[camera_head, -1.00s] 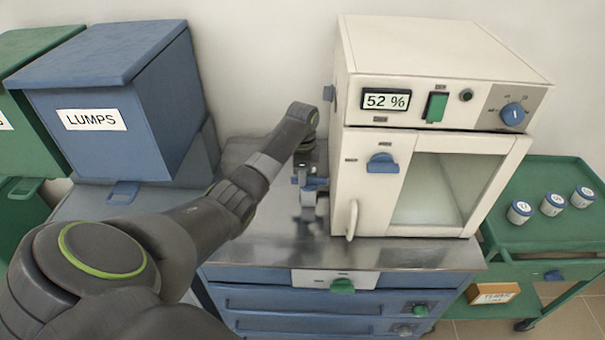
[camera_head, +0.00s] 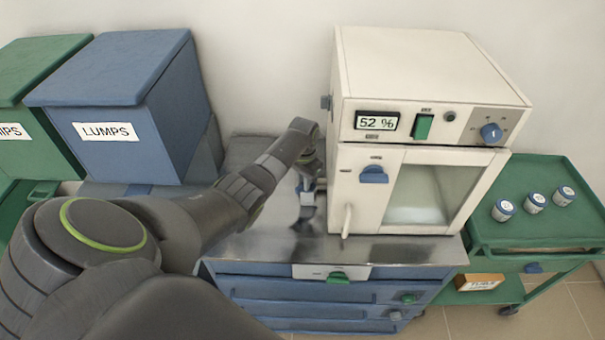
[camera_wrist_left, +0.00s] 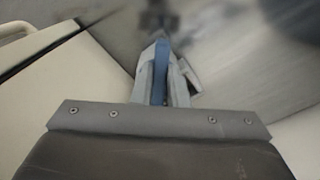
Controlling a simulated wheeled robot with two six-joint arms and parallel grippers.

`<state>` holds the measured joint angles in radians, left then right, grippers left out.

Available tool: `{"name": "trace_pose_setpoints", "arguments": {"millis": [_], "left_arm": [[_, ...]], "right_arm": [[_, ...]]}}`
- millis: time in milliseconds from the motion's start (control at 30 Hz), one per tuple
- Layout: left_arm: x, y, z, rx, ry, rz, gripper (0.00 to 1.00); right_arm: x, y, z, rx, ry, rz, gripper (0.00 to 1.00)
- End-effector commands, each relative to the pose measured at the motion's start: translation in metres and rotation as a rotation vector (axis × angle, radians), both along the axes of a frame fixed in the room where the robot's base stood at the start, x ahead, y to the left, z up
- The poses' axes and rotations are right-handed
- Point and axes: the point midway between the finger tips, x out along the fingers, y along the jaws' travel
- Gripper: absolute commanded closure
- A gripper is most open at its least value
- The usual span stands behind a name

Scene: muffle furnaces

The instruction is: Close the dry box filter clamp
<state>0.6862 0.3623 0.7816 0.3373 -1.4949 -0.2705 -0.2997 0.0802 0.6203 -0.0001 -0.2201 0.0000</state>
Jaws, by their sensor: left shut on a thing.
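The dry box (camera_head: 360,200) is a cream cabinet with a 52 % display, standing on a steel-topped bench. My left gripper (camera_head: 307,192) is low beside the box's left side, just above the bench top. In the left wrist view my left gripper (camera_wrist_left: 163,65) is shut on a narrow blue piece (camera_wrist_left: 160,75), which looks like the filter clamp's lever. The rest of the clamp is hidden or blurred, so I cannot tell its position. My right gripper is not in view.
The box's glass door (camera_head: 420,195) is shut, with a pale handle (camera_head: 347,220) at its lower left. A blue LUMPS bin (camera_head: 115,95) stands to the left. A green cart (camera_head: 540,230) with small jars stands to the right. The front bench top (camera_head: 290,245) is clear.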

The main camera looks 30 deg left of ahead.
Motion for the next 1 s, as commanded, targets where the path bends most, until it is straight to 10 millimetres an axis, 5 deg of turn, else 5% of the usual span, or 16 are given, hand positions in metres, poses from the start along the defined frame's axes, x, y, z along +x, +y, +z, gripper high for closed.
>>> {"name": "trace_pose_setpoints", "arguments": {"millis": [600,1000], "left_arm": [[0.002,-0.010,0.002,0.000,-0.002,0.541,1.00],[0.004,-0.012,0.002,0.000,-0.004,0.712,1.00]], "right_arm": [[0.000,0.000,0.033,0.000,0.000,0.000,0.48],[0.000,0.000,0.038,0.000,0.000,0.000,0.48]]}}
